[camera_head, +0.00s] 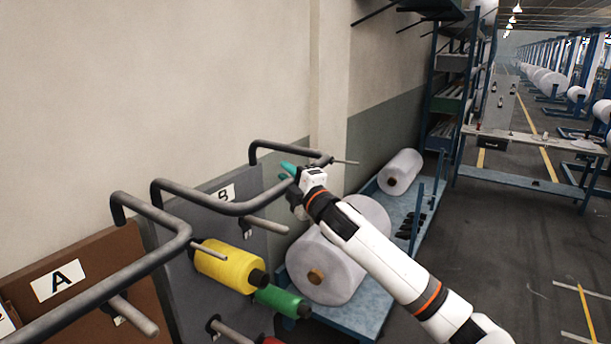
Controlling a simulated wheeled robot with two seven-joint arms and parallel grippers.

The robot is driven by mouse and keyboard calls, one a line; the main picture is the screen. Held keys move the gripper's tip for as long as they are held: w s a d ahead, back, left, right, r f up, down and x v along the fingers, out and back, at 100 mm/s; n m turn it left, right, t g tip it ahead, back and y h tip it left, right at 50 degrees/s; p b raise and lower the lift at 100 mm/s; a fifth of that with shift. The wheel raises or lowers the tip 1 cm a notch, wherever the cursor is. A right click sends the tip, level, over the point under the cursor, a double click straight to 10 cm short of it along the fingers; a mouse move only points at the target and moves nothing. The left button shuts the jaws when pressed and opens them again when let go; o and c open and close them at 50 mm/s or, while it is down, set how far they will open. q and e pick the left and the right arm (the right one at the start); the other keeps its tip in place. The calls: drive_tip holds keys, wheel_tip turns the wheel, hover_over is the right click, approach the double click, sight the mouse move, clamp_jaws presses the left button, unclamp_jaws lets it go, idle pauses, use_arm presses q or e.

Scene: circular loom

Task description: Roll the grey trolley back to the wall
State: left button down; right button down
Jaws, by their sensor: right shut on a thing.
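The grey trolley (182,267) stands in the lower middle, its upright panel marked B. It carries a yellow spool (228,267), a green spool (279,300) and bare pegs. Its thick grey tube handle (202,207) bends out from the panel's upper edge. My right gripper (292,183) is at the far end of this handle and is shut on it; my wrist partly hides the grip. A teal piece shows at the fingers. The beige wall (190,80) rises behind the trolley. My left gripper is not in view.
A brown trolley (90,280) marked A stands close on the left, with its own handle. A blue rack (362,315) with large white rolls (326,265) stands beyond the grey trolley, under my right arm. Shelving (455,90) and a table (530,143) stand farther back. Open floor (510,260) lies right.

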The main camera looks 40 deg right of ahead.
drive_tip(key=shift+w+a+f, duration=0.1)
drive_tip(key=shift+w+a, duration=0.05)
drive_tip(key=shift+w, duration=0.25)
drive_tip(key=shift+w+a+f, duration=0.1)
drive_tip(key=shift+w+a, duration=0.05)
drive_tip(key=shift+w, duration=0.25)
drive_tip(key=c, duration=1.2)
unclamp_jaws()
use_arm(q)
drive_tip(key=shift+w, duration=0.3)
use_arm(e)
drive_tip(key=shift+s, duration=0.15)
use_arm(q)
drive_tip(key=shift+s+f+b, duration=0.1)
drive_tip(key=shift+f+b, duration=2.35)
drive_tip(key=shift+b, duration=0.05)
use_arm(e)
drive_tip(key=v, duration=1.1)
drive_tip(key=shift+s, duration=0.4)
